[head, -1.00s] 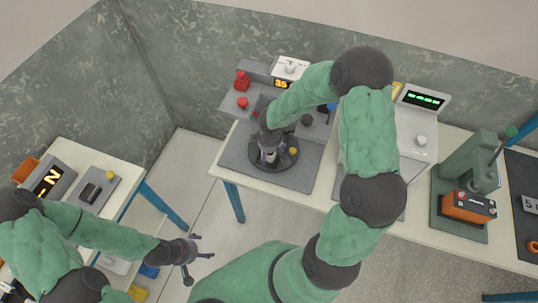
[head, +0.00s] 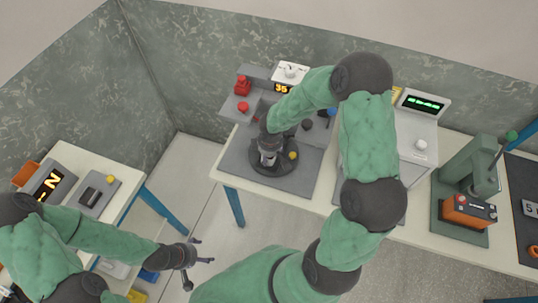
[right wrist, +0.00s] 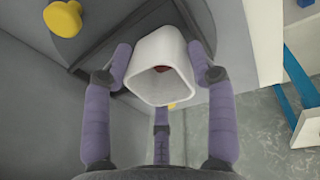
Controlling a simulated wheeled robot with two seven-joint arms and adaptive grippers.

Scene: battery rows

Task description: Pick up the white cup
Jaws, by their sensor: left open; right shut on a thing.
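The white cup (right wrist: 155,72) sits between the purple fingers of my right gripper (right wrist: 162,75) in the right wrist view. The fingers are shut on the cup's sides. In the head view my right gripper (head: 268,147) is over a dark round plate (head: 268,171), and mostly hides the cup. I cannot tell whether the cup touches the plate. My left gripper (head: 200,252) is open and empty over the floor, between the two tables.
The plate's grey station has a red button (head: 243,107), a yellow knob (head: 292,156) and a display (head: 283,88). A grey machine with a green display (head: 424,102) stands to the right, then a green press (head: 470,180) with an orange battery (head: 468,210). A side table (head: 75,152) is at left.

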